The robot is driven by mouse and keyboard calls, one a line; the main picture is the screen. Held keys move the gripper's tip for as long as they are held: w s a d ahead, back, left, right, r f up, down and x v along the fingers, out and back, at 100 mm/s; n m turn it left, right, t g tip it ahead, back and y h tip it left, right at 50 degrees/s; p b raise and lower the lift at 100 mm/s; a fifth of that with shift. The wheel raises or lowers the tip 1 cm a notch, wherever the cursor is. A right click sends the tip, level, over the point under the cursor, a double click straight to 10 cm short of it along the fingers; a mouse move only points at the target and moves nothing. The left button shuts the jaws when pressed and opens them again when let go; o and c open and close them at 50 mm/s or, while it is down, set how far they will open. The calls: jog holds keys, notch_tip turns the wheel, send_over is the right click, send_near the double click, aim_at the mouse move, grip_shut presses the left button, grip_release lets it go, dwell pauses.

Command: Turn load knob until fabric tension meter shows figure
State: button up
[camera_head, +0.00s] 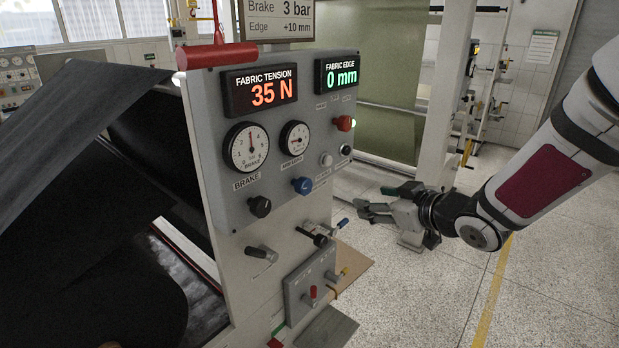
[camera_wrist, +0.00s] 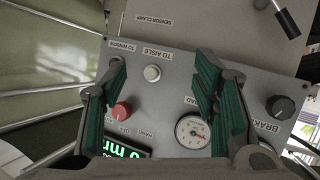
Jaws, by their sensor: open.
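The fabric tension display (camera_head: 262,91) reads 35 N in orange on the grey panel (camera_head: 225,140). A blue knob (camera_head: 302,185) sits below the smaller dial (camera_head: 295,138), whose label is hard to read; a black knob (camera_head: 260,206) sits below the BRAKE dial (camera_head: 247,148). In the wrist view the picture is turned over: the smaller dial (camera_wrist: 192,131) and black knob (camera_wrist: 280,107) show, with a label ending in "AD" partly covered by a finger. The blue knob is not visible there. My gripper (camera_head: 368,211) is open and empty, right of the panel and apart from it.
The fabric edge display (camera_head: 338,73) reads 0 mm. A sign (camera_head: 277,17) shows Brake 3 bar and Edge +10 mm; its top is cut off. A red knob (camera_head: 344,123), a white button (camera_head: 326,159) and levers (camera_head: 262,254) stick out. Floor (camera_head: 440,280) at right is clear.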

aim_at(308, 189)
jog(key=s+a+n+y, duration=0.1)
jog(key=s+a+y, duration=0.1)
jog(key=a+y, duration=0.4)
jog(key=shift+g+y, duration=0.3)
jog(key=shift+y, duration=0.3)
jog(key=x, duration=0.6)
jog(key=p+x, duration=0.1)
jog(key=x, duration=0.5)
jog(key=shift+w+a+f, duration=0.2)
jog(key=shift+w+f, duration=0.05)
jog(key=shift+w, duration=0.15)
jog(key=shift+c, duration=0.5)
